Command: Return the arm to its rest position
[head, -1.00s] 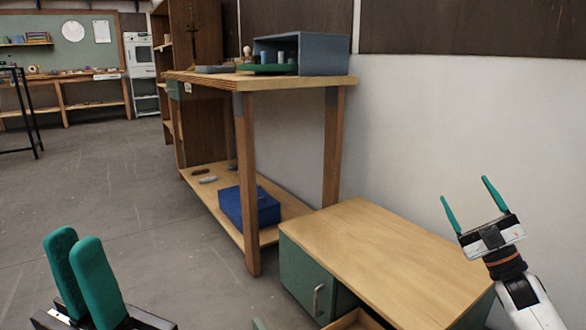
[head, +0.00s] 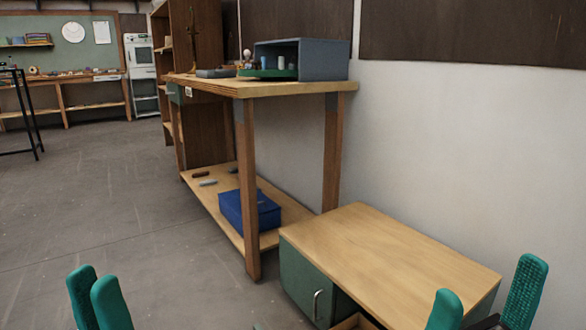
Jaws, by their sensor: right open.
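My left gripper (head: 94,284) shows at the bottom left, only its two green fingers in view. They overlap from this angle, so I cannot tell whether it is open or shut. My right gripper (head: 487,288) is at the bottom right, its green fingers pointing up and spread wide, with nothing between them. It is in front of the near right corner of the low cabinet. Most of both arms is out of view below the frame.
A low green cabinet (head: 390,255) with a wooden top and a partly open drawer stands at the lower right. Behind it is a workbench (head: 255,88) with a grey open box (head: 325,62) on top and a blue box (head: 249,208) on its lower shelf.

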